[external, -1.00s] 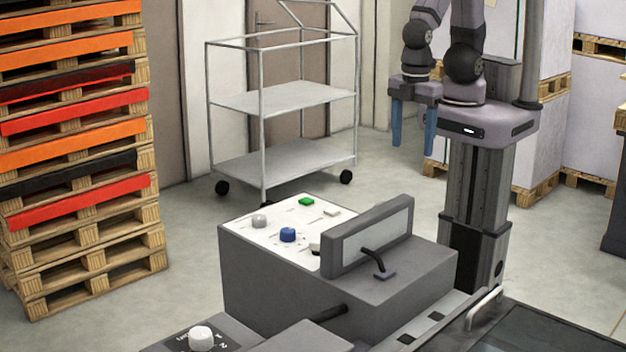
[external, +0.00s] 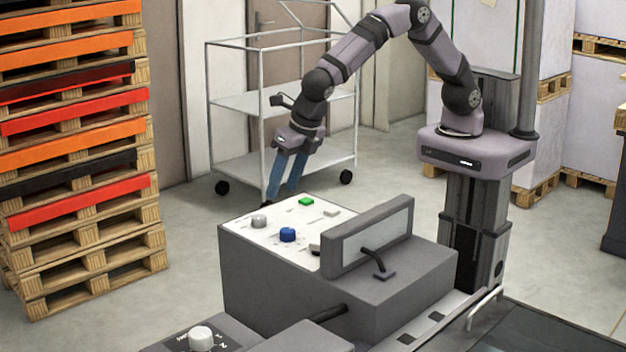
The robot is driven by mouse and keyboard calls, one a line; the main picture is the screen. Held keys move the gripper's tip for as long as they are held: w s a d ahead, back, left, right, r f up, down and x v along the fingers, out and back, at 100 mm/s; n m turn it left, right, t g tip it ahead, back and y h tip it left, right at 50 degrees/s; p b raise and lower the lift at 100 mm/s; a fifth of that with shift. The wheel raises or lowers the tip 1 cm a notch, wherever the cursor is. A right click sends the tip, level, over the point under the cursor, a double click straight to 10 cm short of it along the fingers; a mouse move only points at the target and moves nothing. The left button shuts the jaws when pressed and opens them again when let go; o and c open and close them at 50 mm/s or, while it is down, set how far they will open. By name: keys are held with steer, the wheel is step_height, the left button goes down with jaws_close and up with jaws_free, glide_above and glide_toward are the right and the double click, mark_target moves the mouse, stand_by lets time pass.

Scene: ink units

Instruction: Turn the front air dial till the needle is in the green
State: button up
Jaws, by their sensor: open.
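A grey box has a white top panel (external: 262,235) carrying a grey knob (external: 259,221), a blue knob (external: 287,235) and a green button (external: 306,201). Another control (external: 315,248) is partly hidden behind the raised display housing. A white dial (external: 201,337) sits on a lower dark box at the bottom edge. I cannot tell which one is the front air dial. No needle or green zone can be read. My gripper (external: 281,192) has blue fingers pointing down, apart and empty, near the panel's far left edge, beyond the grey knob in the picture.
The raised display housing (external: 372,238) stands at the panel's right. A wire trolley (external: 284,98) is behind my gripper. Stacked pallets (external: 78,150) stand at the left. A metal handle (external: 484,308) is at lower right. Open floor lies between pallets and box.

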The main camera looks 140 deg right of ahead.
mark_target(259, 217)
steer(key=shift+w+d+f+n+p, duration=0.45)
steer(key=shift+d+f, duration=0.4)
steer(key=shift+f, duration=0.5)
steer(key=shift+w+d+f+n+p, duration=0.25)
steer(key=shift+w+d+f, duration=0.25)
steer(key=shift+d+f, duration=0.6)
steer(key=shift+w+d+f+n+p, duration=0.35)
steer(key=shift+w+d+f, duration=0.2)
steer(key=shift+f, duration=1.05)
steer(key=shift+h, duration=0.3)
steer(key=shift+c, duration=0.6)
steer(key=c, duration=0.9)
